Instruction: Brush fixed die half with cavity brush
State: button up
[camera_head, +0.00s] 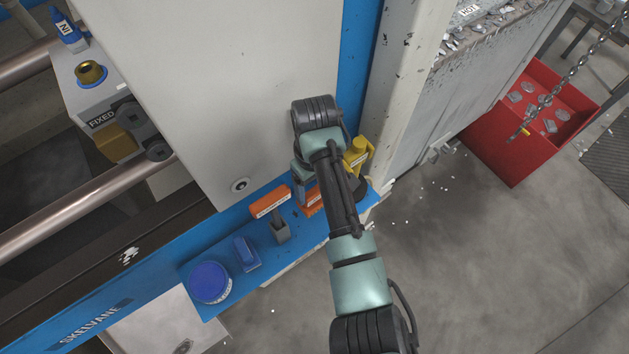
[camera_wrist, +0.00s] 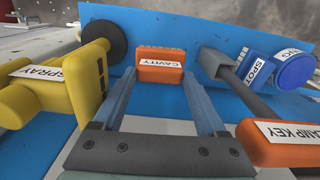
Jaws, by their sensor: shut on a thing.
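The cavity brush is an orange block labelled CAVITY (camera_wrist: 160,62), with pale bristles along its far edge. In the wrist view it sits between the fingertips of my gripper (camera_wrist: 159,76), which is shut on it. In the head view the orange brush (camera_head: 312,203) shows partly beside my gripper (camera_head: 305,187), over the blue shelf; whether it touches the shelf is unclear. The fixed die half (camera_head: 82,98), a grey block labelled FIXED, is at the far left of the head view, well apart from my gripper. Its cavity face is not clearly visible.
The blue shelf (camera_head: 193,268) also holds a yellow spray bottle (camera_head: 359,153), an orange-handled clamp key (camera_head: 270,202), a blue SPOT item (camera_head: 246,254) and a round blue tin (camera_head: 209,282). A large pale panel (camera_head: 215,90) stands between the shelf and the die. Metal bars (camera_head: 62,213) run beside the die.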

jog(key=shift+f+b, duration=1.25)
jog(key=shift+f, duration=1.05)
jog(key=shift+f, duration=0.25)
jog(key=o, duration=1.1)
notch_tip(320, 180, up, 12)
jog(key=shift+r, duration=0.15)
jog(key=shift+r+p, duration=0.4)
jog(key=shift+p, duration=0.1)
